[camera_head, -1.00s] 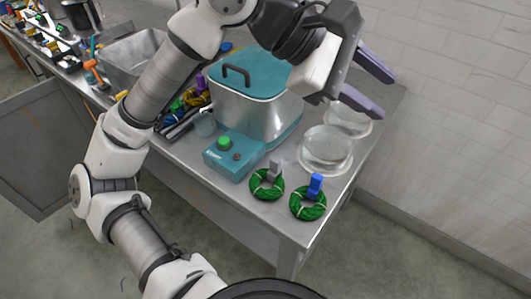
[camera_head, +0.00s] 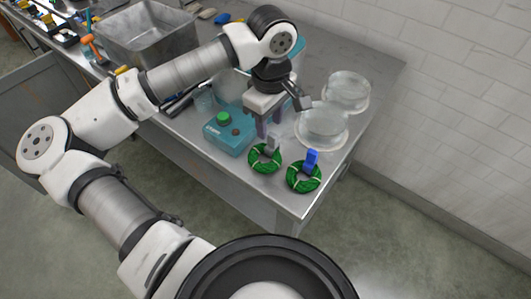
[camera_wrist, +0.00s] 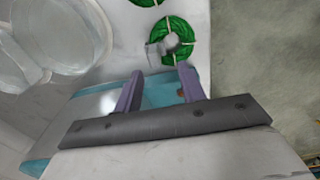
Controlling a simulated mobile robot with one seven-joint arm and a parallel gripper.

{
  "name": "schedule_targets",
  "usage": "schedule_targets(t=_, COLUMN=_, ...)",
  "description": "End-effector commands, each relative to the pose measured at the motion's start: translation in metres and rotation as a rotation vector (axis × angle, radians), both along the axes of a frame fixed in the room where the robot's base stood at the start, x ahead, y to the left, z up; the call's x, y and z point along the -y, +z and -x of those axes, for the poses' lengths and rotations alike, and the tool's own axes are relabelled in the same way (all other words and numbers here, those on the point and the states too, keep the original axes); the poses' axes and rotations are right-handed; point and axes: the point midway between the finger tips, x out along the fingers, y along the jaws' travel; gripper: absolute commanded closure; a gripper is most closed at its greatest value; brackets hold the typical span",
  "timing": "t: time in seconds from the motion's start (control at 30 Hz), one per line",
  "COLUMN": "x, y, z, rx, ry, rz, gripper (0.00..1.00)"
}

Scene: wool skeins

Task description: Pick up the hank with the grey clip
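The hank with the grey clip is a green ring of yarn (camera_head: 254,159) with pale ties, lying near the table's front corner. Its grey clip (camera_head: 274,142) stands up at the ring's far side. In the wrist view the ring (camera_wrist: 182,29) is at the top, just beyond my fingers, with its clip (camera_wrist: 154,50) on the left side. My gripper (camera_head: 269,127) points down, open and empty, above the table just behind this hank. Its two purple fingers are apart in the wrist view (camera_wrist: 161,74), with nothing between them but the background.
A similar green hank (camera_head: 293,178) with a blue clip (camera_head: 311,159) lies close to the right. Two clear round dishes (camera_head: 321,127) (camera_head: 348,89) stand behind them. A teal appliance base with a green button (camera_head: 224,118) is to the left. The table's front edge is near.

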Motion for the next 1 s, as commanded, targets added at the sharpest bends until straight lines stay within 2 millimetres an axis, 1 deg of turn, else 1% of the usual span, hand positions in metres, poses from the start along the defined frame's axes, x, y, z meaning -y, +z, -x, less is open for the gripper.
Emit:
schedule_targets(t=0.07, x=0.001, y=-0.004, z=0.000, rx=0.000, ry=0.000, rz=0.001, gripper=0.60)
schedule_targets(t=0.17, x=0.005, y=-0.014, z=-0.001, rx=-0.003, ry=-0.002, rz=0.004, gripper=0.60)
schedule_targets(t=0.3, x=0.008, y=-0.036, z=-0.003, rx=-0.003, ry=0.000, rz=0.004, gripper=0.60)
schedule_targets(t=0.4, x=0.008, y=-0.048, z=-0.003, rx=-0.001, ry=0.000, rz=0.004, gripper=0.60)
schedule_targets(t=0.5, x=0.008, y=-0.053, z=-0.003, rx=0.000, ry=0.000, rz=0.003, gripper=0.60)
schedule_targets(t=0.67, x=0.008, y=-0.053, z=-0.004, rx=0.002, ry=0.000, rz=0.003, gripper=0.60)
schedule_targets(t=0.7, x=0.008, y=-0.053, z=-0.004, rx=0.001, ry=0.000, rz=0.002, gripper=0.61)
schedule_targets(t=1.0, x=0.008, y=-0.053, z=-0.004, rx=0.001, ry=0.000, rz=0.002, gripper=1.00)
